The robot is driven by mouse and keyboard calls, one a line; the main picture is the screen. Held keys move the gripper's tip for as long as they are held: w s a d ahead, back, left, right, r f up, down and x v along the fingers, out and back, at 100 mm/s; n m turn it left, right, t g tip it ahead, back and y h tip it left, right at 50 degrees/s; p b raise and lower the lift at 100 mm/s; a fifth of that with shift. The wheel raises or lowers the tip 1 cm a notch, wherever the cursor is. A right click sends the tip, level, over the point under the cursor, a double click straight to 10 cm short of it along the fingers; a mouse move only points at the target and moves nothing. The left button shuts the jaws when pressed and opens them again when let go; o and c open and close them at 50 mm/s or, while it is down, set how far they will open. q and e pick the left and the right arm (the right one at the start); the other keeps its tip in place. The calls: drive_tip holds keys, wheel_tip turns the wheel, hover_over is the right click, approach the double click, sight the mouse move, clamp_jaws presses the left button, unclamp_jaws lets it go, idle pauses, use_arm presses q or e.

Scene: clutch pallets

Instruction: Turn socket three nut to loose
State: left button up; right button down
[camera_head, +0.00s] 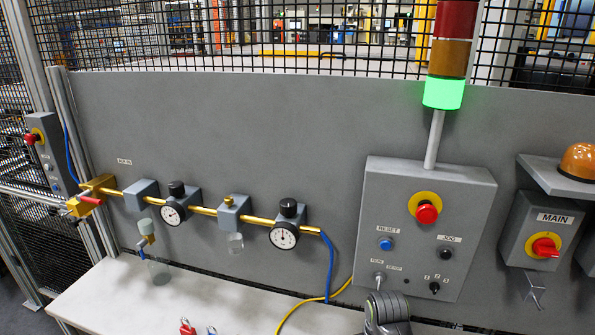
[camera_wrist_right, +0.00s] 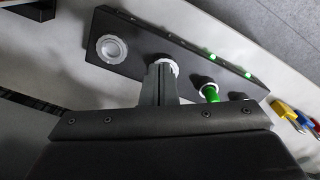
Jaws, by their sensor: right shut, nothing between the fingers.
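A black socket box (camera_wrist_right: 135,40) lies on the pale bench in the right wrist view. A white ringed nut (camera_wrist_right: 112,48) sits near one end of it. My right gripper (camera_wrist_right: 160,70) is shut and empty, its fingertips in front of a second white nut (camera_wrist_right: 173,66) that they partly hide; I cannot tell if they touch it. A green plug (camera_wrist_right: 210,93) with a white collar sits farther along the box. A dark part beyond it is partly hidden by my gripper body. No socket numbers are readable. My left gripper is not in view.
Small green lights (camera_wrist_right: 211,56) line the box's edge. Yellow, blue and red padlock-like items (camera_wrist_right: 285,110) lie at the right. In the head view, a control box (camera_head: 425,220) and a gauge pipe (camera_head: 205,210) are on the grey panel above the white bench (camera_head: 210,300).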

drive_tip(key=shift+s+a+r, duration=0.1)
drive_tip(key=shift+s+a, duration=0.1)
drive_tip(key=shift+a, duration=0.8)
wheel_tip(320, 180, down, 5)
drive_tip(key=shift+d+f+b, duration=0.1)
drive_tip(key=shift+b, duration=0.25)
drive_tip(key=shift+f+b, duration=0.3)
drive_tip(key=shift+f, duration=0.45)
drive_tip(key=shift+w+r, duration=0.1)
drive_tip(key=shift+w, duration=0.1)
